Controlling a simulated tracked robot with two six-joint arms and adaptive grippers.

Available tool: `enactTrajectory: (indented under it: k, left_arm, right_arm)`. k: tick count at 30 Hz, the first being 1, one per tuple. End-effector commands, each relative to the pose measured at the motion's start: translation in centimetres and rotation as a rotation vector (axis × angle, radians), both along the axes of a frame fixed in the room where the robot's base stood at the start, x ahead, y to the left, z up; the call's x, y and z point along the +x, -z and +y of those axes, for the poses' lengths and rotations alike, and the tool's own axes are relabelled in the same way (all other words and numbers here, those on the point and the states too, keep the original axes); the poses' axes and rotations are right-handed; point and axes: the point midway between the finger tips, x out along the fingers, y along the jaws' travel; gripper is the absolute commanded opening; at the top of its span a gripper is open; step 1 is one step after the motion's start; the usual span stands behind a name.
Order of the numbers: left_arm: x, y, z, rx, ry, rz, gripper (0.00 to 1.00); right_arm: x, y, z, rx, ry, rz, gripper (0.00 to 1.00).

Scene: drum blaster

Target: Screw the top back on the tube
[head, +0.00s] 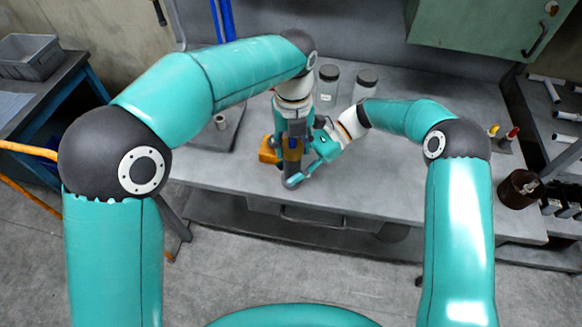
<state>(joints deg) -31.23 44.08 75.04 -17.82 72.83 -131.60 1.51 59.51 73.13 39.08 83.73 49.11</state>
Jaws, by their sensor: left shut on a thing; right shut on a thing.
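The two pieces are in line, one above the other. The grippers hide most of both, so I cannot tell whether they touch or are threaded together. A yellow-orange block (267,151) shows just left of the left gripper.
A small cylinder (220,122) stands on a dark plate at left. A brown pot (519,189) and red and yellow-handled tools (511,134) are at right.

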Motion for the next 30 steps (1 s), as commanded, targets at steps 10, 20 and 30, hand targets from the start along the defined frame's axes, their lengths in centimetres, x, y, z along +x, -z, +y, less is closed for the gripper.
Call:
enactTrajectory:
  k: [10, 20, 30]
  left_arm:
    - [0.2, -0.1, -0.1, -0.004, -0.013, -0.010, 0.76]
    - [0.2, -0.5, -0.2, -0.007, -0.012, -0.009, 0.76]
    - [0.4, -6.0, -0.2, -0.009, -0.015, -0.015, 0.76]
  right_arm:
    - [-0.2, -0.2, 0.1, 0.003, -0.006, 0.003, 0.00]
    - [-0.1, -0.1, 0.2, 0.002, -0.004, 0.003, 0.00]
    - [-0.1, 0.0, 0.1, 0.000, -0.003, 0.004, 0.00]
